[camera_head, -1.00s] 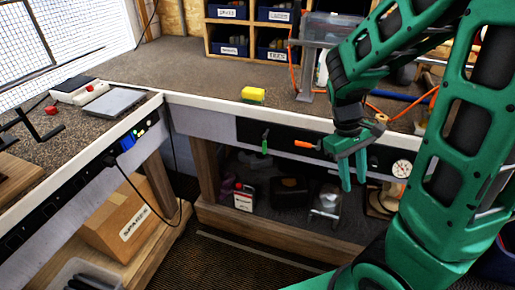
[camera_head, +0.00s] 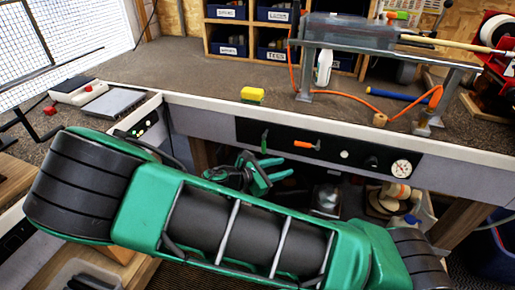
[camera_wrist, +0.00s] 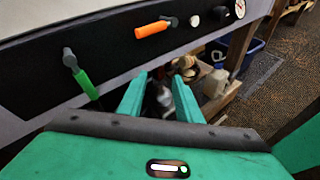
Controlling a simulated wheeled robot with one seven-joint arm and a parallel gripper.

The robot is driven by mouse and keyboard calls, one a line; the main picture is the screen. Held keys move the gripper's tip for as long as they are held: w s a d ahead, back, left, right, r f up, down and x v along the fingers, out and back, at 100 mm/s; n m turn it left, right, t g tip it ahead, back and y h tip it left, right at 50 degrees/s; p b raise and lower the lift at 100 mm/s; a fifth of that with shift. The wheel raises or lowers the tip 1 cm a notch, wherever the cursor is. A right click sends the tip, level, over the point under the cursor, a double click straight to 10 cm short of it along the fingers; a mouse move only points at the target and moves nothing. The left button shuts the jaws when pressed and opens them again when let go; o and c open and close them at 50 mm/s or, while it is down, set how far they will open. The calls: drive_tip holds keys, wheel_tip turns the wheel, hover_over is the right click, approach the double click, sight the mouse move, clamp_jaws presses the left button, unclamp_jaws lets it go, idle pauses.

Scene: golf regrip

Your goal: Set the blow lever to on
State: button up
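A black control panel (camera_head: 330,150) on the bench front carries two levers; no label is readable, so I cannot tell which is the blow lever. The green lever (camera_head: 264,142) hangs down from its pivot. The orange lever (camera_head: 304,145) lies roughly level. In the wrist view the green lever (camera_wrist: 86,84) is left of my fingers and the orange lever (camera_wrist: 152,29) is above them. My gripper (camera_head: 280,178) is below the panel in the head view. Its fingers (camera_wrist: 159,80) are apart, with nothing between them, and it touches neither lever.
A dial gauge (camera_head: 401,168) and dark knob (camera_head: 371,163) sit right on the panel. A metal stand (camera_head: 390,55) with an orange hose is at back right. The shelf below holds bottles and other items.

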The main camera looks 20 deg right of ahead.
sight(265, 142)
drive_tip(key=w+a+r+n+t, duration=0.1)
drive_tip(key=w+a+n+t, duration=0.3)
drive_tip(key=a+n+t, duration=0.6)
drive_tip(key=w+d+m+g, duration=0.2)
drive_tip(key=w+d, duration=0.4)
drive_tip(key=shift+w+r+m, duration=0.15)
drive_tip(key=shift+w+m, duration=0.15)
drive_tip(key=shift+w, duration=0.1)
drive_tip(key=shift+d, duration=0.1)
drive_tip(key=shift+c, duration=0.4)
